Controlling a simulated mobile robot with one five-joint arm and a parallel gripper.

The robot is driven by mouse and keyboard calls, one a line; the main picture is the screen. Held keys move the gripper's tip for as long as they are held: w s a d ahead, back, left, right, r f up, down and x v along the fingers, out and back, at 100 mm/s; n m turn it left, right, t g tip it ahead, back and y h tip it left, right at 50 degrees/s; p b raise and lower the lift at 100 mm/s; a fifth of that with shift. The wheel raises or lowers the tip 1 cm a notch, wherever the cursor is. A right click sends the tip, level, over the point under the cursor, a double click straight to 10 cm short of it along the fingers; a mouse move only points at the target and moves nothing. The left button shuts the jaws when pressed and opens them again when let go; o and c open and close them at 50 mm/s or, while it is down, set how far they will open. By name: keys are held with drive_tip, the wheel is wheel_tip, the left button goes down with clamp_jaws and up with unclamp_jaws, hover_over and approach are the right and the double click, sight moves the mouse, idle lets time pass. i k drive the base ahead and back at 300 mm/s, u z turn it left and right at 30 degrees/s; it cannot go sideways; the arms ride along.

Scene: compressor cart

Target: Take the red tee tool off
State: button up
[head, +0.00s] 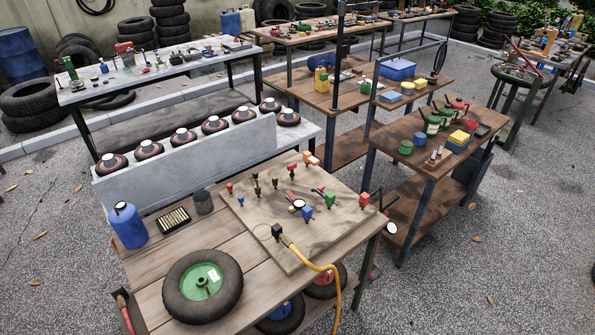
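Several small red pieces stand on a wooden board (256,222) on the near bench; I cannot tell which is the red tee tool. One is a red block (364,198) at the board's right corner. A small red piece (229,187) is at its left edge, and another red-topped piece (292,167) is near the back. A red-handled piece (290,195) lies near the middle, close to a round gauge (298,205). An orange-red piece (311,160) is at the back corner. My gripper is not in view.
The board also holds a blue block (306,212), a green block (330,199) and a black fitting (277,231) with a yellow hose (325,268) running over the front edge. A wheel (203,287), blue bottle (128,225) and dark cup (202,201) stand left.

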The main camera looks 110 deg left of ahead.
sight(291, 166)
drive_tip(key=z, duration=3.7)
drive_tip(key=k, duration=2.65)
drive_tip(key=z, duration=1.5)
drive_tip(key=i, duration=1)
